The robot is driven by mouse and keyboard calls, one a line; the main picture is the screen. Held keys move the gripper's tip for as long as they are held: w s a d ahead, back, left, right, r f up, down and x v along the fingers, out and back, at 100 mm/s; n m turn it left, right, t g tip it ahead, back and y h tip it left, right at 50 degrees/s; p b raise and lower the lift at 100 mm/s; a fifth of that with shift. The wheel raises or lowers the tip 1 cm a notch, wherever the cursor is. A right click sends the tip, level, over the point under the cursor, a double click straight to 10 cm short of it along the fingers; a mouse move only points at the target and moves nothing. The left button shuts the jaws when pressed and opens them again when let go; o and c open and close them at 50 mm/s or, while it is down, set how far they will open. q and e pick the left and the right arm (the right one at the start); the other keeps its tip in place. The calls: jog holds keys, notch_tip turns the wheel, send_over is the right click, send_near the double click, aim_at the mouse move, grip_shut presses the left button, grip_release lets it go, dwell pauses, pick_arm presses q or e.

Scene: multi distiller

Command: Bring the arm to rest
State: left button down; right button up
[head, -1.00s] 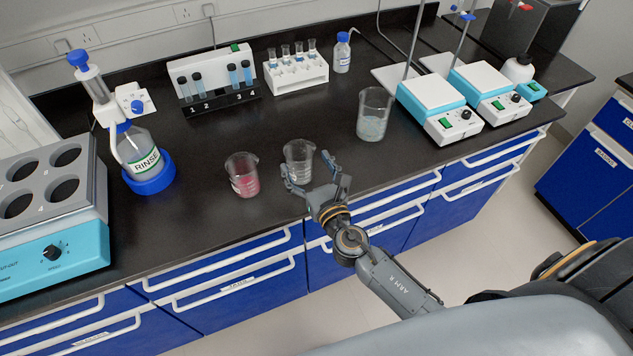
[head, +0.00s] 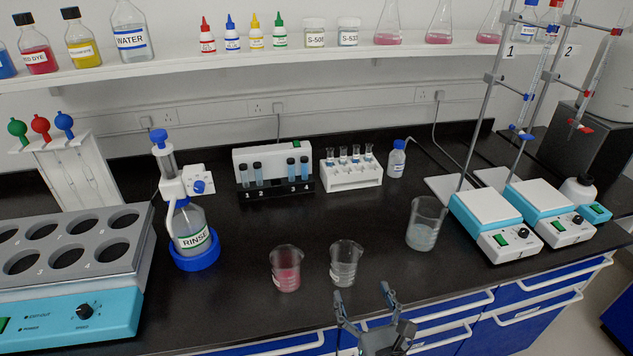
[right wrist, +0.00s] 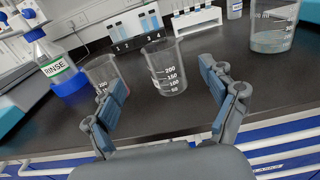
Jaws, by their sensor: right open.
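My right gripper (head: 362,305) is open and empty at the front edge of the black bench, low in the head view. A clear beaker (head: 346,263) stands just beyond its fingers; in the right wrist view the beaker (right wrist: 166,68) shows past the gap between the open fingers (right wrist: 166,98), apart from them. A beaker with pink liquid (head: 286,268) stands to its left. My left gripper is not in view.
A larger beaker (head: 426,223) stands right of the clear one, beside two stirrer plates (head: 485,207). The rinse bottle (head: 190,228) and a heating block (head: 70,262) are at left. Tube racks (head: 272,168) stand behind. Blue drawers with white handles (head: 530,290) lie below the bench edge.

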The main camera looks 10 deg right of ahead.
jog(key=s+d+f+m+g+h, duration=0.25)
jog(key=s+d+m+g, duration=0.2)
jog(key=m, duration=0.75)
jog(key=s+d+f+m+g+h, duration=0.2)
jog(key=s+d+m+g+h, duration=0.3)
jog(key=m, duration=0.7)
jog(key=s+a+f+m+g+y, duration=0.5)
jog(key=s+a+m+y, duration=0.2)
jog(key=s+m, duration=0.4)
notch_tip(320, 180, down, 24)
jog(key=s+g, duration=0.1)
jog(key=s+d+f+n+g, duration=0.1)
jog(key=s+d+f, duration=0.2)
jog(key=s+f, duration=1.3)
jog(key=shift+s+d+f, duration=0.15)
jog(key=shift+s+f, duration=0.1)
jog(key=shift+f, duration=0.25)
